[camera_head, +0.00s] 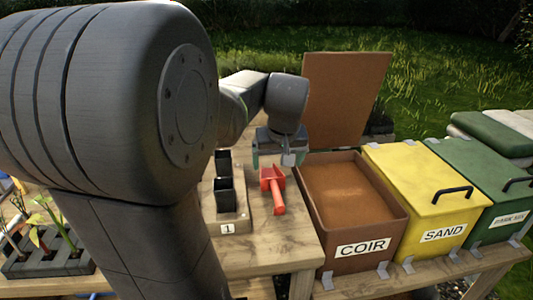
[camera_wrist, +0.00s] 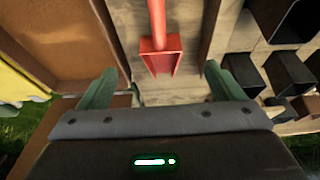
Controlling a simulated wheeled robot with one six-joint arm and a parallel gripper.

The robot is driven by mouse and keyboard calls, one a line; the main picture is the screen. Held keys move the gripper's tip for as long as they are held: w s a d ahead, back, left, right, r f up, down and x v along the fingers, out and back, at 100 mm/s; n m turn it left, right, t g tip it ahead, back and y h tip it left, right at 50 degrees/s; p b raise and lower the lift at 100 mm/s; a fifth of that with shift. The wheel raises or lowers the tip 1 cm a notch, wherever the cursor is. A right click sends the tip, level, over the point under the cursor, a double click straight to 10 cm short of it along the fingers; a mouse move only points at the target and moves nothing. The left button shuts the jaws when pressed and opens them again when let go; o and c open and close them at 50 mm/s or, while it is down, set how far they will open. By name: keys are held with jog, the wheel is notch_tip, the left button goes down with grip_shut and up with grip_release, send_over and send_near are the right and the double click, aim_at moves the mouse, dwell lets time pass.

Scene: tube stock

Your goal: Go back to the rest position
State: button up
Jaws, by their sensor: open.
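My gripper (camera_head: 277,155) hangs over the wooden table, just behind the red scoop (camera_head: 272,182) in the head view. In the wrist view its two green fingers stand wide apart with nothing between their tips (camera_wrist: 160,82). The red scoop (camera_wrist: 160,58) lies on the table beyond the fingertips, its handle pointing away from the gripper. I see no contact between fingers and scoop. My own arm fills the left of the head view and hides part of the table.
The open brown COIR box (camera_head: 340,262) stands right of the scoop, its lid (camera_head: 345,95) upright behind. A yellow SAND bin (camera_head: 415,185) and a green bin (camera_head: 485,180) follow. Black pots (camera_head: 228,195) stand left in a holder marked 1. Seedlings (camera_head: 50,230) are at far left.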

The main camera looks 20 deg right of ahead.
aim_at(273, 179)
jog(key=b+x, duration=0.1)
jog(key=x, duration=1.2)
jog(key=shift+b, duration=0.4)
notch_tip(273, 179, up, 3)
jog(key=shift+s+r+p, duration=0.1)
jog(key=shift+p, duration=0.4)
jog(key=shift+r, duration=0.6)
jog(key=shift+f, duration=0.1)
